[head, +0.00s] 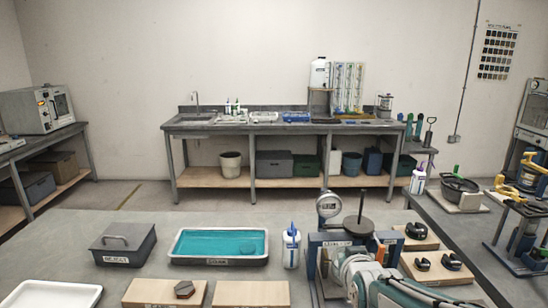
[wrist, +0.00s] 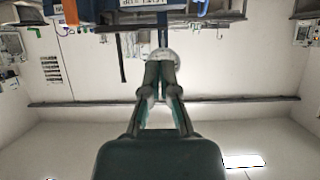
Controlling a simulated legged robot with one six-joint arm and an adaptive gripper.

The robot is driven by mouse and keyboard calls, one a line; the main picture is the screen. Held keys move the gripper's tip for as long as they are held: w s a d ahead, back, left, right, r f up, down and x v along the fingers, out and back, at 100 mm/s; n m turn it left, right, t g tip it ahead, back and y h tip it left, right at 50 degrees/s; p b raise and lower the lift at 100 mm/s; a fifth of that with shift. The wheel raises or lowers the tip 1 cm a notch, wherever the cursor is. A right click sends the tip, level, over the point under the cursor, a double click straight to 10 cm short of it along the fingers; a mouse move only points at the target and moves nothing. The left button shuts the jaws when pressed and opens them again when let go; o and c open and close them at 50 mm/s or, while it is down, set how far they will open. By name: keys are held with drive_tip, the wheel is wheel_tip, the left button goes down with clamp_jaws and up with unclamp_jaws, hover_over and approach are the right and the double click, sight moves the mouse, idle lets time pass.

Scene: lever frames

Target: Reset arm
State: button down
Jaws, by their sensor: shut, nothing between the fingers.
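My gripper (wrist: 158,68) shows in the wrist view, its two fingers close together at the tips and empty. Behind the tips is a pale round shape, not clear what it is. In the head view my teal and white arm (head: 392,290) is at the bottom, right of centre; its gripper cannot be made out there. Close to the arm stands a blue device (head: 328,240) with a round dial (head: 329,206) and a dark weight on a rod (head: 358,226). Blue parts show at the top of the wrist view (wrist: 135,6), which looks upside down.
On the near table are a grey lidded box (head: 124,243), a tray of teal liquid (head: 218,258), a white bottle (head: 291,248), a white tray (head: 50,294) and wooden blocks (head: 250,293). Dark fittings (head: 416,230) sit on boards at right. A bench (head: 290,127) stands behind.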

drive_tip(key=s+f+g, duration=0.1)
drive_tip(key=s+g, duration=0.6)
drive_tip(key=s, duration=1.6)
drive_tip(key=shift+a, duration=0.2)
drive_tip(key=m+t, duration=1.2)
approach(329, 206)
drive_tip(key=w+a+f, duration=0.2)
drive_tip(key=a, duration=0.3)
drive_tip(key=w, duration=0.7)
drive_tip(key=shift+d+f, duration=0.15)
drive_tip(key=shift+f, duration=0.1)
drive_tip(key=shift+d+r, duration=0.2)
drive_tip(key=shift+d, duration=0.3)
